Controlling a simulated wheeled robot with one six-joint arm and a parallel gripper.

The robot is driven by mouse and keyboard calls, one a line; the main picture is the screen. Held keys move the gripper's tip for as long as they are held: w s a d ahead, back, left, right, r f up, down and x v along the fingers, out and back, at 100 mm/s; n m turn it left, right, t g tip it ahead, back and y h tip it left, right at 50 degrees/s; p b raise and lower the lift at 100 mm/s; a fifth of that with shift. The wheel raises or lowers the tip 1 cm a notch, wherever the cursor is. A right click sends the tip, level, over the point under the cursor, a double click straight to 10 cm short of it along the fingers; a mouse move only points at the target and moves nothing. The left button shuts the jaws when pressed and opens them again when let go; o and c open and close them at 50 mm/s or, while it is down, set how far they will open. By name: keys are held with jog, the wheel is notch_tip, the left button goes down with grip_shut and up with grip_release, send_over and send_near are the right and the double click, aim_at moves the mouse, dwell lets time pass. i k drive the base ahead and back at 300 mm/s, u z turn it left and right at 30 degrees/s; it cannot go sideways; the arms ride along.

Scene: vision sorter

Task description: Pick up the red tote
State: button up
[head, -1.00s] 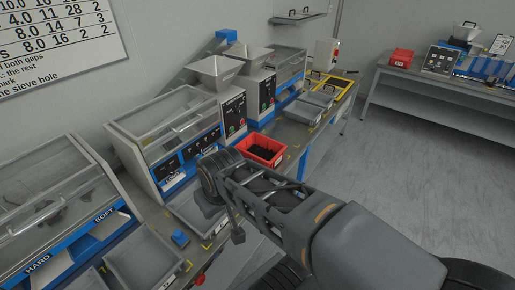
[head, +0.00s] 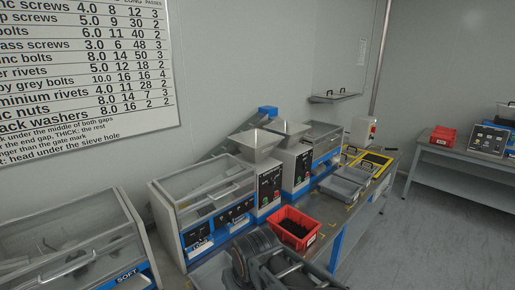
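A red tote (head: 313,224) with dark small parts inside stands on the bench in front of the machines, in the lower middle of the head view. A second red tote (head: 443,135) stands on the far bench at the right. My arm shows at the bottom of the picture, just in front of and left of the nearer tote. My gripper's fingers cannot be made out, and I see nothing held.
Machines with hoppers (head: 257,144) and clear covers line the wall behind the tote. Grey trays (head: 345,189) lie on the bench to its right, near a yellow-edged panel (head: 372,160). The floor (head: 420,235) at the right is clear.

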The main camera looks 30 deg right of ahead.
aim_at(298, 230)
jog(key=u, duration=3.1)
jog(key=k, duration=1.55)
jog(key=z, duration=2.1)
jog(key=i, duration=0.5)
